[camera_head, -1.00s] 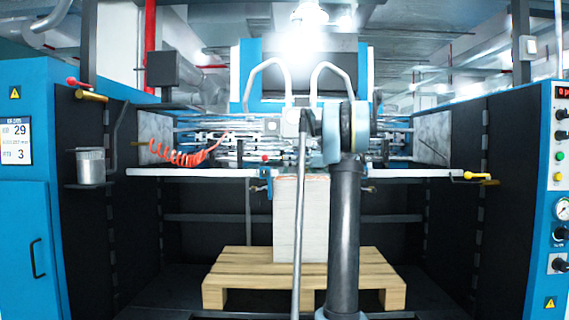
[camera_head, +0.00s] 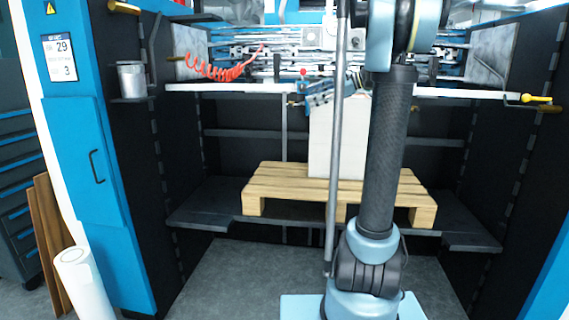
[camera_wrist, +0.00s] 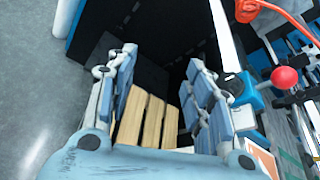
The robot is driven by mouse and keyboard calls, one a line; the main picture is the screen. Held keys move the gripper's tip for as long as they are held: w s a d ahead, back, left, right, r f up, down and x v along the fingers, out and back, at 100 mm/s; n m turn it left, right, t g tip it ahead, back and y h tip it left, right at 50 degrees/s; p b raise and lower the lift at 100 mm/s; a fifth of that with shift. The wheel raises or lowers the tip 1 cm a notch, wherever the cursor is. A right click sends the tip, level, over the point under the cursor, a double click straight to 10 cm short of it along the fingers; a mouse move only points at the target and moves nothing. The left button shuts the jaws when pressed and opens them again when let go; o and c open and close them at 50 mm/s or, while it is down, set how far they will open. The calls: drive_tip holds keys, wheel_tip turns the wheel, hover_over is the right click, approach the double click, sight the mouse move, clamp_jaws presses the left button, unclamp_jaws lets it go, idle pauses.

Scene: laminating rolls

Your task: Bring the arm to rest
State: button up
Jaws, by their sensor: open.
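My gripper (camera_wrist: 158,92) shows in the wrist view with its two fingers apart and nothing between them. Past the fingers, the slats of a wooden pallet (camera_wrist: 150,120) show below. In the head view my arm (camera_head: 388,150) stands upright right of the middle, with its upper end cut off by the top edge. The gripper is hard to make out in the head view; a blue and grey part (camera_head: 318,97) left of the arm may be it.
A pale stack (camera_head: 322,140) stands on the pallet (camera_head: 290,185) inside the blue machine (camera_head: 95,150). A white rail (camera_head: 235,88) crosses its front, with a red coiled hose (camera_head: 215,70) above. A white roll (camera_head: 80,285) stands at lower left. Grey floor lies in front.

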drive_tip(key=s+a+f+n+g+h, duration=0.2)
drive_tip(key=s+f+n+h, duration=0.45)
drive_tip(key=s+f, duration=1.3)
drive_tip(key=s+d+f+n+h, duration=0.3)
drive_tip(key=s+d+f+n, duration=0.1)
drive_tip(key=s+f, duration=0.4)
drive_tip(key=s+d+f+n+h, duration=0.3)
drive_tip(key=s+d+f+n, duration=0.2)
drive_tip(key=s+f, duration=0.3)
drive_tip(key=s, duration=0.2)
drive_tip(key=shift+s+f+h, duration=0.25)
drive_tip(key=shift+s+h, duration=0.05)
drive_tip(key=shift+h, duration=0.05)
drive_tip(key=shift+w+f, duration=0.2)
drive_tip(key=shift+w, duration=0.25)
drive_tip(key=shift+a, duration=0.1)
drive_tip(key=shift+c, duration=0.2)
